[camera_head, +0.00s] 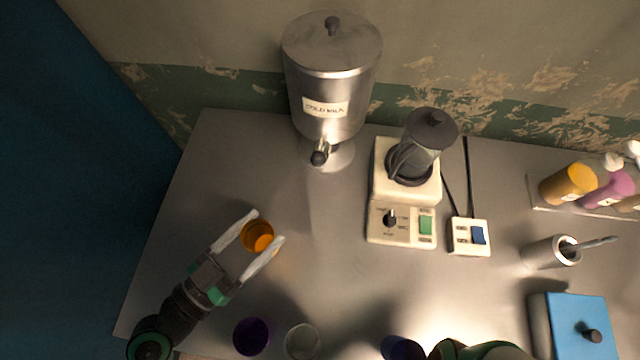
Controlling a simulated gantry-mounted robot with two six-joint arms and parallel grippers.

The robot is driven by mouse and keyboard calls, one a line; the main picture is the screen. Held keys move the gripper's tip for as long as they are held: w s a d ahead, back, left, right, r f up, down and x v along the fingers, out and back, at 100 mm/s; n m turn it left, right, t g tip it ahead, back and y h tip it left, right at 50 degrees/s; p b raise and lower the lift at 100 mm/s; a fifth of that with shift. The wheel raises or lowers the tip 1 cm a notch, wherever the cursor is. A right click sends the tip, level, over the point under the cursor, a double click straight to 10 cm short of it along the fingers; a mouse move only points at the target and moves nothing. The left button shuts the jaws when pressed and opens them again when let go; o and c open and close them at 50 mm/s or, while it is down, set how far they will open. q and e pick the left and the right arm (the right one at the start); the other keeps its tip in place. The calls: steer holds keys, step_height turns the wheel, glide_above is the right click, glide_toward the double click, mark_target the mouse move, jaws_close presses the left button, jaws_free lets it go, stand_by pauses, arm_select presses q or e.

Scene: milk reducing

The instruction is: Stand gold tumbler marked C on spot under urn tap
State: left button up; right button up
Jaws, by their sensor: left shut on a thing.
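The gold tumbler (257,236) is orange-gold and stands between the fingers of my left gripper (265,227), at the left part of the table. The left gripper is shut on it, one finger on each side. I cannot see its letter from above, nor tell whether its base touches the table. The steel urn (330,70), labelled "COLD MILK", stands at the back. Its tap (320,156) points forward over the table, up and right of the tumbler. My right gripper is not in view.
A purple tumbler (252,335), a clear one (302,341) and a dark blue one (403,348) stand at the front edge. A blender (405,190) and a switch box (468,236) are right of the urn. The table between tumbler and tap is clear.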

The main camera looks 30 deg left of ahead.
arm_select(q)
steer(key=shift+f+p+x, duration=0.2)
steer(key=shift+f+x, duration=0.15)
steer(key=shift+x, duration=2.4)
steer(key=shift+f+p+x, duration=0.2)
steer(key=shift+f+x, duration=0.2)
steer(key=shift+x, duration=2.3)
steer(key=shift+f+p+x, duration=0.2)
steer(key=shift+f+x, duration=0.15)
steer(key=shift+x, duration=2.4)
steer(key=shift+r, duration=0.1)
steer(key=o, duration=1.5)
